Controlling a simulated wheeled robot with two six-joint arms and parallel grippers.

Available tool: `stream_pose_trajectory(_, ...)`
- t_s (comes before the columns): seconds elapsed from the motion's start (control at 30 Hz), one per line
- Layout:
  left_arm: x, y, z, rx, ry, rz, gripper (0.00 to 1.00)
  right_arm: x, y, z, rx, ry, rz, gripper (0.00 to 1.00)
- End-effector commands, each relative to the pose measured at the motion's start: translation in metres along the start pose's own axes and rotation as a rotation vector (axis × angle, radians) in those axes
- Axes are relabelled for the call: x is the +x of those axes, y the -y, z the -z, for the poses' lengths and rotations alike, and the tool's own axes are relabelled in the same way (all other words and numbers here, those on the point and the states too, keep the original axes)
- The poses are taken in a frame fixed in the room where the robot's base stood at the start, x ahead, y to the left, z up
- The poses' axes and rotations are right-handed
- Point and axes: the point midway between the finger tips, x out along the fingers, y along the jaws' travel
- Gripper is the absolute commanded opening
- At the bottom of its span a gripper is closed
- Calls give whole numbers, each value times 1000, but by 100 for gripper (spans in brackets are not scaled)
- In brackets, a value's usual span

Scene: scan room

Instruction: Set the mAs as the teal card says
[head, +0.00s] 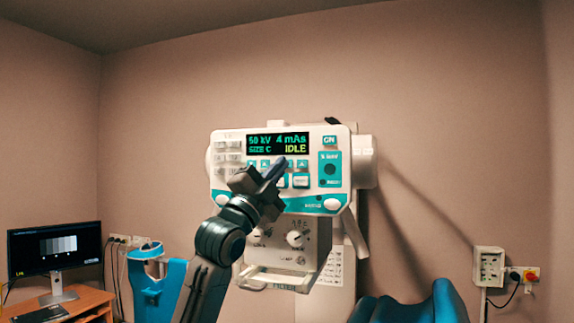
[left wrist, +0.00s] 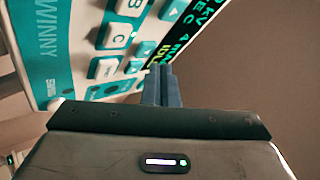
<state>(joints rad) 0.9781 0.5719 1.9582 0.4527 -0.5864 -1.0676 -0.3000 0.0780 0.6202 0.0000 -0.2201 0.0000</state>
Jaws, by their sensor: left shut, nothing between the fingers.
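The X-ray unit's control panel (head: 226,190) is white and teal. Its display (head: 278,143) reads 50 kV, 4 mAs, SIZE C and IDLE. A row of teal arrow buttons (head: 302,164) lies under the display. My left gripper (head: 284,162) is shut and empty, its fingertips in front of the button row, below the mAs reading. It hides some buttons, and I cannot tell whether it touches one. In the left wrist view the closed fingers (left wrist: 161,72) reach toward the panel (left wrist: 75,35), close to the display's lower edge. I cannot make out a teal card. My right gripper is out of view.
Below the panel is a box with knobs (head: 295,239). A monitor (head: 56,248) stands on a desk at the left. A blue padded chair (head: 430,308) is at the lower right. A wall socket box (head: 489,266) is at the right. The wall beside the panel is clear.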

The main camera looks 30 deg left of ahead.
Motion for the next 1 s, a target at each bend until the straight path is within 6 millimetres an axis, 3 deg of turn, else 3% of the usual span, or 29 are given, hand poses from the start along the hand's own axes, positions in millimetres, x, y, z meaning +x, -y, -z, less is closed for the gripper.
stream_pose_trajectory(0.7, 0, 0, 0, 0, 0, 0, 0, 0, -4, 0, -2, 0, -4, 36)
stream_pose_trajectory(1.0, 6, -3, -3, 0, 1, -2, 0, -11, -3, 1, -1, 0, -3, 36)
